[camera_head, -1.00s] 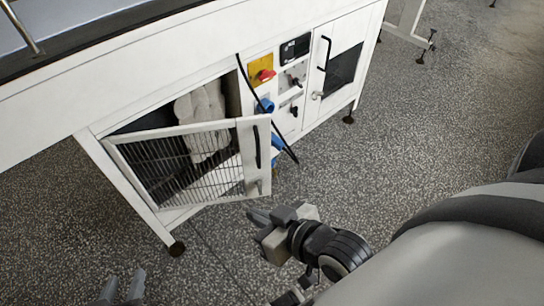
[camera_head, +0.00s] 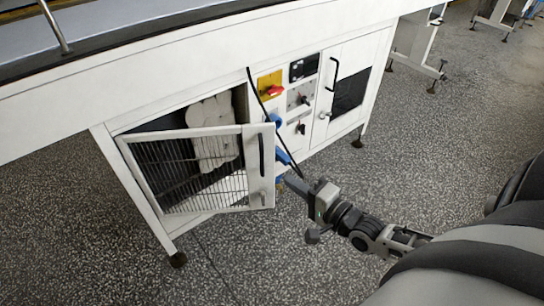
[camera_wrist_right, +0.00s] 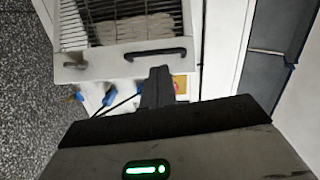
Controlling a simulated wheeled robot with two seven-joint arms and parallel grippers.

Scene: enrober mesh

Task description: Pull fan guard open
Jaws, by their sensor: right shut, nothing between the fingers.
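The fan guard (camera_head: 188,172) is a white-framed door with a wire grille on the front of the white machine. It stands ajar, its right edge swung out from the cabinet. A dark bar handle (camera_head: 262,154) is on that edge; the handle also shows in the right wrist view (camera_wrist_right: 152,54). My right gripper (camera_head: 289,184) is shut and empty, just right of the guard's free edge in the head view. In the right wrist view its fingertips (camera_wrist_right: 157,76) appear just below the handle; whether they touch the guard, I cannot tell. My left gripper is out of view.
Behind the guard is an open compartment with a pale bulky shape (camera_head: 212,118). A control panel with a red knob on a yellow plate (camera_head: 270,87) and blue fittings lies to its right. A black cable (camera_head: 262,95) hangs there. A closed cabinet door (camera_head: 345,85) stands farther right. The speckled floor is clear.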

